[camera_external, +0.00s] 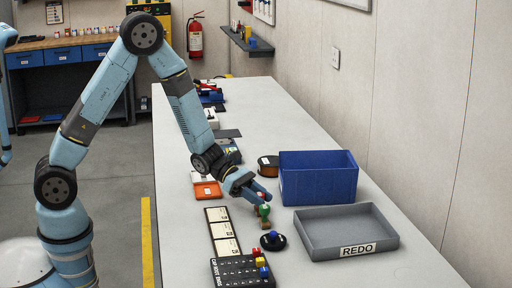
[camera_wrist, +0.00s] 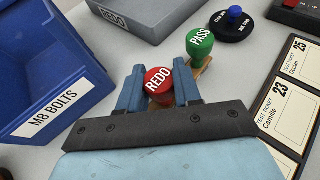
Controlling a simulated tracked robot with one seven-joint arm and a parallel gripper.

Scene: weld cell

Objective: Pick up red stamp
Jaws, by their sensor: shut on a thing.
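The red stamp (camera_wrist: 158,81), with REDO on its round top, is between the fingers of my gripper (camera_wrist: 160,92) in the wrist view. My gripper is shut on it. In the external view my gripper (camera_external: 257,194) is low over the table, and the red stamp is mostly hidden there by the gripper and the green stamp. The green stamp (camera_wrist: 200,42), marked PASS, stands just beyond the red one; it also shows in the external view (camera_external: 264,211). I cannot tell whether the red stamp still touches the table.
A blue bin (camera_external: 318,182), labelled M8 BOLTS in the wrist view, stands close by. A grey REDO tray (camera_external: 345,232) is right of the gripper. A black round pad with a blue knob (camera_external: 273,241), test ticket cards (camera_external: 222,231) and a black pegged board (camera_external: 240,271) lie nearer the camera.

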